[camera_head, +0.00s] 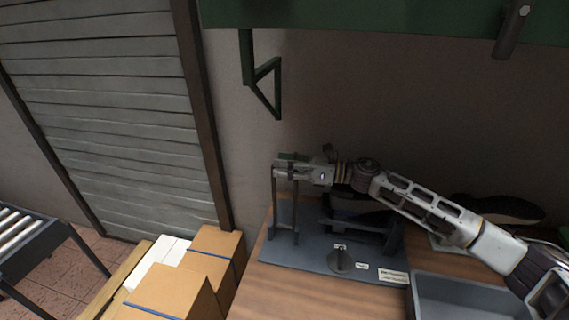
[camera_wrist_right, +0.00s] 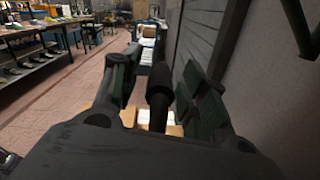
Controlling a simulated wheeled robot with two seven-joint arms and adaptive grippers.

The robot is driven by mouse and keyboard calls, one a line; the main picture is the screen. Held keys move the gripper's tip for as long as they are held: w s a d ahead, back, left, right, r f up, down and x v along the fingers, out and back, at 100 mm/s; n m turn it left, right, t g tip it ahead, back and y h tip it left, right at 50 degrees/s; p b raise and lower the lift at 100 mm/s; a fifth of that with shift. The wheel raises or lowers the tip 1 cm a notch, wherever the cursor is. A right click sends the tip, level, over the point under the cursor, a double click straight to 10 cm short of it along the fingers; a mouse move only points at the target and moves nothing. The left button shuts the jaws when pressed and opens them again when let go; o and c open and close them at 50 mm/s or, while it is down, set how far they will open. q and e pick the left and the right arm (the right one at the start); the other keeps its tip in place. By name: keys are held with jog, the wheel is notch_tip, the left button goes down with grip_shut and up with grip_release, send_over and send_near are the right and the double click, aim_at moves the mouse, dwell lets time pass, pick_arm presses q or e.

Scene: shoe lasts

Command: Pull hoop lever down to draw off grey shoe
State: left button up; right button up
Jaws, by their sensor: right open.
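The hoop lever (camera_head: 294,212) stands upright at the left side of a dark grey base plate (camera_head: 310,255) on the wooden bench. My right gripper (camera_head: 286,166) is at the top of the hoop, with its arm coming in from the right. In the right wrist view the fingers (camera_wrist_right: 160,82) are apart, and a dark rounded bar (camera_wrist_right: 159,90) shows between them; I cannot tell whether they touch it. A dark shape on the stand (camera_head: 355,207), partly hidden under my arm, may be the grey shoe; it is too dim to tell. My left gripper is out of view.
A grey tray (camera_head: 416,292) sits at the bench's front right. A dark shoe (camera_head: 505,208) lies at the back right. A round dark knob (camera_head: 341,261) is on the plate's front. Cardboard boxes (camera_head: 215,252) stand left of the bench. A green bracket (camera_head: 265,85) hangs above.

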jog(key=shift+a, duration=0.1)
grip_shut()
dwell(0.3)
